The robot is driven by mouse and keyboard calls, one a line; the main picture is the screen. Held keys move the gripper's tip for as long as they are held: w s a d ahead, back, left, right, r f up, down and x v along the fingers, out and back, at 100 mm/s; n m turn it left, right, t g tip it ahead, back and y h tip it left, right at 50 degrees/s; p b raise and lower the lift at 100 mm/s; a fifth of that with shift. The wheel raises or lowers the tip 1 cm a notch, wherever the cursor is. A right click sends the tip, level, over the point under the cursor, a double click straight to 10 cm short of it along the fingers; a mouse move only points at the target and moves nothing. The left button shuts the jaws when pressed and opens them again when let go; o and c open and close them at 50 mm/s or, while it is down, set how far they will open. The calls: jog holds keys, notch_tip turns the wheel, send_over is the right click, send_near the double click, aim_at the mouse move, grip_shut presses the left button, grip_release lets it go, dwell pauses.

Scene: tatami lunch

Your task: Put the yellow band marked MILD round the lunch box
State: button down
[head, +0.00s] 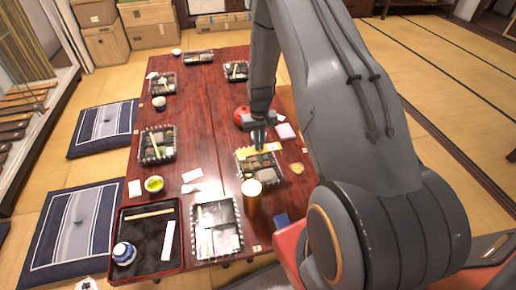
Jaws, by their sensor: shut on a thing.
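My gripper (259,137) points down over the far edge of a black lunch box (241,176) with a pale patterned rim, right of the table's middle. Its fingers are shut on a yellow band (267,149), which lies across the far part of that box. I cannot tell whether the band goes round the box or only rests on or just above it. The MILD marking is too small to read. Food shows in the near part of the box. My arm covers part of the table behind and to the right.
Several other lunch boxes stand on the red-brown table (200,110). An orange-brown cylinder (252,197) stands close in front of the box. A pink square (286,131) and a red object (241,117) lie beyond it. A black tray (123,264) holds a blue-white pot.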

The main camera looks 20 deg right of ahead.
jog(key=shift+f+b, duration=2.15)
jog(key=shift+f, duration=2.35)
jog(key=shift+s+f+b, duration=0.1)
jog(key=shift+f+b, duration=0.25)
jog(key=shift+f, duration=0.5)
jog(key=c, duration=1.3)
grip_release()
jog(key=shift+o, duration=0.2)
jog(key=shift+r, duration=0.1)
jog(key=shift+r+p, duration=2.4)
jog(key=shift+r, duration=1.55)
